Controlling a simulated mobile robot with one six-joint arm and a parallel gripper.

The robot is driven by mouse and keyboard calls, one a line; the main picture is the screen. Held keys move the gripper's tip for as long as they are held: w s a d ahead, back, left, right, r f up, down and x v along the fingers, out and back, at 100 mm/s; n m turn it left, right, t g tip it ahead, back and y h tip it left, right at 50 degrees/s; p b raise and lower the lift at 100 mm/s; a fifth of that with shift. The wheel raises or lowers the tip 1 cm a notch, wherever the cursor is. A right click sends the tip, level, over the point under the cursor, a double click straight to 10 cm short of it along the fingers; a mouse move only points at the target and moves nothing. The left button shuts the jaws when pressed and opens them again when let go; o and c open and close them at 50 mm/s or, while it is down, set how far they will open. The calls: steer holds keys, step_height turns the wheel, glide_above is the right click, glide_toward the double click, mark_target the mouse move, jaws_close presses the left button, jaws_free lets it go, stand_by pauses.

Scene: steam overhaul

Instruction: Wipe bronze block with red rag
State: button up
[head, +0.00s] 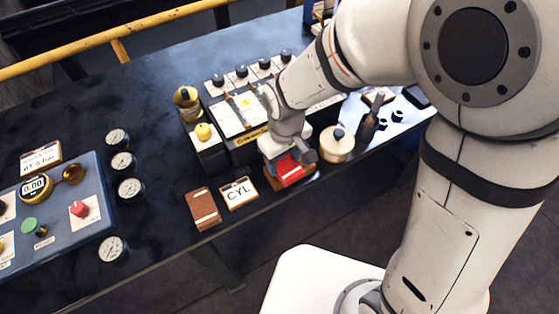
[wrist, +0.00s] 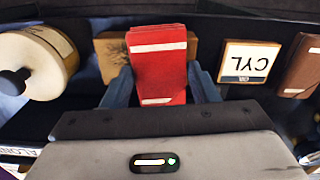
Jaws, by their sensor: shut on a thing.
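My gripper (wrist: 163,95) is shut on the red rag (wrist: 158,62), a folded red cloth with white stripes. In the head view the rag (head: 289,168) shows below my gripper (head: 288,153), near the front edge of the table. The bronze block (wrist: 115,60) is a brown-gold block with a dark smudge on its left part; the rag covers its middle in the wrist view. In the head view only a bit of the block (head: 272,180) shows beside the rag. I cannot tell whether the rag touches the block.
A CYL card (head: 239,193) and a brown block with pale bands (head: 203,209) lie to the left. A cream pot with a dark knob (head: 337,143) stands close on the right. Several gauges (head: 130,188) and a blue control panel (head: 95,180) stand further left.

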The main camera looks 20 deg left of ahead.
steer(key=shift+w+d, duration=1.2)
steer(key=shift+w, duration=0.2)
steer(key=shift+w+d, duration=1.15)
steer(key=shift+w, duration=0.2)
step_height(320, 180, up, 6)
steer(key=p, duration=0.4)
steer(key=shift+r, duration=0.2)
step_height(320, 180, up, 3)
steer(key=shift+f+p, duration=0.1)
steer(key=shift+p, duration=1)
steer(key=shift+f, duration=0.2)
step_height(320, 180, down, 7)
steer(key=b, duration=0.5)
steer(key=shift+b, duration=0.4)
